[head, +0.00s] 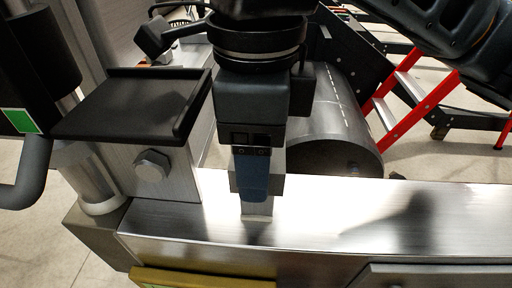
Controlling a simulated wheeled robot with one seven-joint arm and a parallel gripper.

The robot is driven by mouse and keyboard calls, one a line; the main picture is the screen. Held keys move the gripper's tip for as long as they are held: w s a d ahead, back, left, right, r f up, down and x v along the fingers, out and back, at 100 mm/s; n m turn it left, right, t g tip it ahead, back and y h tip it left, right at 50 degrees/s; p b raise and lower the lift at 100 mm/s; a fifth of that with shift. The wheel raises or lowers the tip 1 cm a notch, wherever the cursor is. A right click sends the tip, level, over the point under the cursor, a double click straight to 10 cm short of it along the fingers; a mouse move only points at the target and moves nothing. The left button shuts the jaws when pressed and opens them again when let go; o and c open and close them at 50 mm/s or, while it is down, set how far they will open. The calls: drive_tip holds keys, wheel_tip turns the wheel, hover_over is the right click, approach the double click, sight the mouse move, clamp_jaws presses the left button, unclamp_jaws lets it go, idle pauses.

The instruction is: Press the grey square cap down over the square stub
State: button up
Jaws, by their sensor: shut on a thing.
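My gripper (253,190) points straight down over the bright metal beam top, left of the beam's middle. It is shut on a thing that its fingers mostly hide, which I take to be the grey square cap. A small pale grey piece (257,218) shows just below the fingertips, at the beam's surface. I cannot tell whether this is the cap's lower edge or the square stub. No stub shows clearly elsewhere. Whether the cap sits over the stub is hidden from this view.
The metal beam (340,220) is clear to the right of my gripper. A black plate (135,103) on a bolted bracket (151,165) stands close on the left. A dark cylinder (333,125) lies behind. A red ladder (412,95) stands at the back right.

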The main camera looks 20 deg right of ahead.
drive_tip(key=shift+f+b, duration=0.8)
drive_tip(key=shift+f, duration=0.25)
drive_tip(key=o, duration=1.1)
drive_tip(key=shift+r, duration=0.15)
wheel_tip(320, 180, up, 8)
drive_tip(key=shift+f+p, duration=0.15)
drive_tip(key=shift+p, duration=0.2)
